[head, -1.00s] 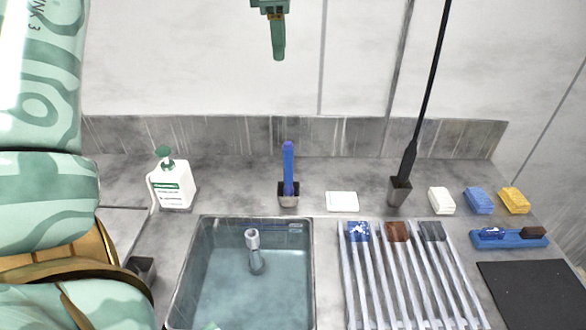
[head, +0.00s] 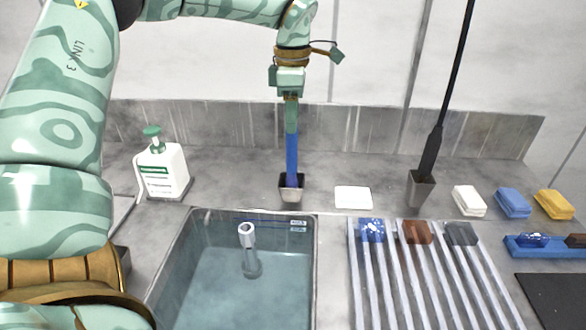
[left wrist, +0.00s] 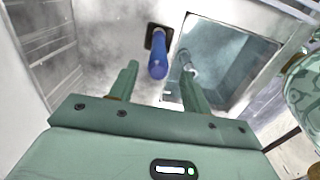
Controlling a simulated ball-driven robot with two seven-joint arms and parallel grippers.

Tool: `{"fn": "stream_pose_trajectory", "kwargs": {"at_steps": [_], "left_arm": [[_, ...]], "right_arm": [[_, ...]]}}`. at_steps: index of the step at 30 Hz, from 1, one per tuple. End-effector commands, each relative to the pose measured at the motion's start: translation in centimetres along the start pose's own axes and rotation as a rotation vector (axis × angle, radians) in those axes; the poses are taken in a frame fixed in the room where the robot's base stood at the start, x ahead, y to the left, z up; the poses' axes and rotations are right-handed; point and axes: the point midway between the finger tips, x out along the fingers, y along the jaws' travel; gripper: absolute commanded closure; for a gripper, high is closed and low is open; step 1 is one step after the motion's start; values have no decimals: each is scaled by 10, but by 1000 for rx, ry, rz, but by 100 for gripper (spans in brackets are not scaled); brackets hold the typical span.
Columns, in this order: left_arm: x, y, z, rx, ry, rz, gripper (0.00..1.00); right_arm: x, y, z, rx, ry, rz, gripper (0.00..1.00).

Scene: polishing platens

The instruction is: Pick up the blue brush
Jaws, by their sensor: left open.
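My right gripper is not in view.
A sink (head: 312,270) lies in front of the cup. A soap bottle (head: 163,170) stands left, a white block (head: 353,197) right. A long black tool stands in another cup (head: 421,188). A slatted rack (head: 385,290), sponges and a blue tray (head: 550,248) lie further right.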

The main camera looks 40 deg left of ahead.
Motion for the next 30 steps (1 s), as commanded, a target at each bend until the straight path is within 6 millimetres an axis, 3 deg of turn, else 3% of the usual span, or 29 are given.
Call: {"fn": "stream_pose_trajectory", "kwargs": {"at_steps": [10,17,22,23,30], "left_arm": [[50,3,-3,-1,2,-3,52],[51,3,-2,0,0,1,52],[51,3,-2,-1,0,1,96],[51,3,-2,-1,1,1,100],[50,3,-2,0,1,1,100]], "right_arm": [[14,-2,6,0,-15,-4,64],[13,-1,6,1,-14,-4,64],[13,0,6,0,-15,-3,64],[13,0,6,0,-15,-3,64],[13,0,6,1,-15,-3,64]]}}
